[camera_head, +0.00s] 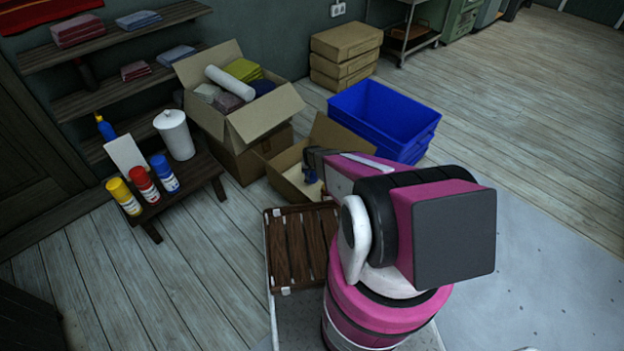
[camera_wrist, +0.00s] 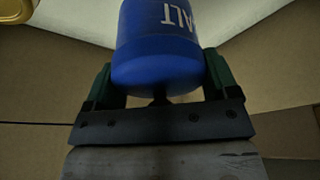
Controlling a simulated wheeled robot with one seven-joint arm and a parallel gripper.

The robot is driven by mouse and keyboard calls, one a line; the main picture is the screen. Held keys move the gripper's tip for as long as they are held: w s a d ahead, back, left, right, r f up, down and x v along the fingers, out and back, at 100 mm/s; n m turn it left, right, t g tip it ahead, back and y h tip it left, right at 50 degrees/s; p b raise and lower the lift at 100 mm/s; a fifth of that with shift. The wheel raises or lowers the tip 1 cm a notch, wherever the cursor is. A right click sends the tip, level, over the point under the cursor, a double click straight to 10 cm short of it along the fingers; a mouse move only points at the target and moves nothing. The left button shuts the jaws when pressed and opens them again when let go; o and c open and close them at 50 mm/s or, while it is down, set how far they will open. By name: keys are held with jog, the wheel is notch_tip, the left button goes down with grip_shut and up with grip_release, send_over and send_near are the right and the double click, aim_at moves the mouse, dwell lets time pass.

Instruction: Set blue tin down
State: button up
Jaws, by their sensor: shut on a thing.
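The blue tin (camera_wrist: 158,50) with white lettering fills the upper middle of the wrist view. My gripper (camera_wrist: 160,78) is shut on it, with a green finger on each side. Brown cardboard walls (camera_wrist: 40,85) surround it there, and a pale surface shows beyond. In the head view my arm reaches to the low open cardboard box (camera_head: 283,181), and my gripper end (camera_head: 311,170) is at this box, partly hidden by my arm. I cannot tell whether the tin touches the box floor.
A gold lid or tin (camera_wrist: 15,10) shows at the wrist view's corner. A blue crate (camera_head: 385,115) stands behind the box, and a fuller cardboard box (camera_head: 268,125) stands to its left. A low bench (camera_head: 205,172) holds yellow, red and blue bottles and a white canister. A wooden slatted rack (camera_head: 290,248) lies nearer.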

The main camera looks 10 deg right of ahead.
jog(key=shift+f, duration=2.65)
jog(key=shift+f, duration=0.15)
jog(key=o, duration=1.7)
jog(key=v, duration=1.3)
jog(key=shift+s, duration=0.1)
jog(key=s+r+g, duration=0.1)
jog(key=s+r, duration=0.7)
jog(key=r, duration=0.4)
jog(key=s+r+n+g, duration=0.1)
jog(key=s+r, duration=0.7)
jog(key=r, duration=0.4)
jog(key=s+d+r+n+g, duration=0.1)
jog(key=s+r, duration=0.7)
jog(key=r, duration=0.4)
jog(key=shift+y, duration=0.3)
